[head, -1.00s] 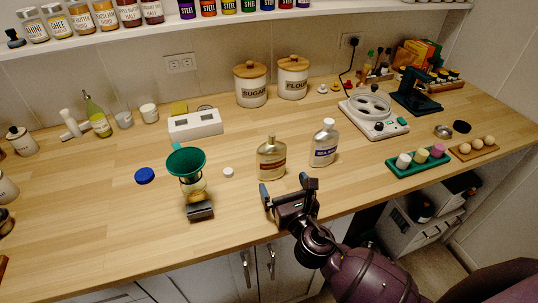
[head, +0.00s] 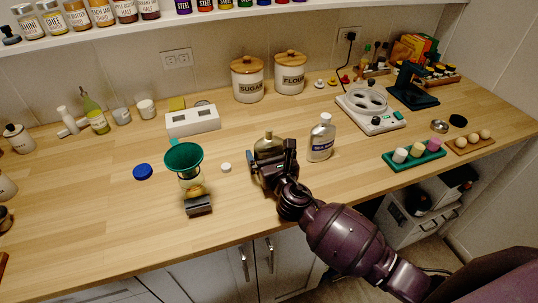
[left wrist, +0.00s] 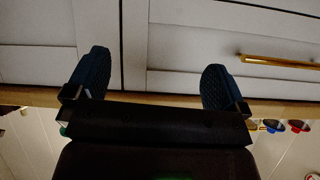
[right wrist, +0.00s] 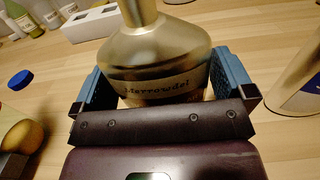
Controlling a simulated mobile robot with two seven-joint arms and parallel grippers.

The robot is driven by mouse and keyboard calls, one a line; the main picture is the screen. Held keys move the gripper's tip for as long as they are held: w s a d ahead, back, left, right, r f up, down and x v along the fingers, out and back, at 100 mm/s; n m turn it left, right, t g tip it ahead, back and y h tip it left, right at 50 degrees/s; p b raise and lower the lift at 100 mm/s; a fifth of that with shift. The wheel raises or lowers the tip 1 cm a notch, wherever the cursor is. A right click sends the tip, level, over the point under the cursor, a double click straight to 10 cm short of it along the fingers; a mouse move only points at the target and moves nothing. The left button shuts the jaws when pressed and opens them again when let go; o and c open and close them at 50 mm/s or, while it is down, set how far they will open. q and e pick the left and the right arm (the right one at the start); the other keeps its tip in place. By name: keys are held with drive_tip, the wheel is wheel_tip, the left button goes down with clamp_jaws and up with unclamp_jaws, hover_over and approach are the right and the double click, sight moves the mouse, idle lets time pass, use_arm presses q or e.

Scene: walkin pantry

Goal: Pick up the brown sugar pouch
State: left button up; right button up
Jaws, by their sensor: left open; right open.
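I cannot make out a brown sugar pouch in any view. My right gripper (head: 272,168) is open around a gold-tan bottle (head: 268,144) standing on the wooden counter.
A pale bottle with a dark label (head: 321,138) stands just right of the right gripper. A jar with a green funnel (head: 184,158), a blue lid (head: 143,172) and a white cap (head: 226,167) are to its left. The counter's front left (head: 110,230) is clear.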

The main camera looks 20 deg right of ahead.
drive_tip(key=shift+c, duration=0.3)
drive_tip(key=c, duration=0.7)
use_arm(q)
drive_tip(key=shift+s+f, duration=0.25)
drive_tip(key=shift+s, duration=0.05)
use_arm(e)
drive_tip(key=shift+c, duration=0.3)
drive_tip(key=shift+r, duration=0.1)
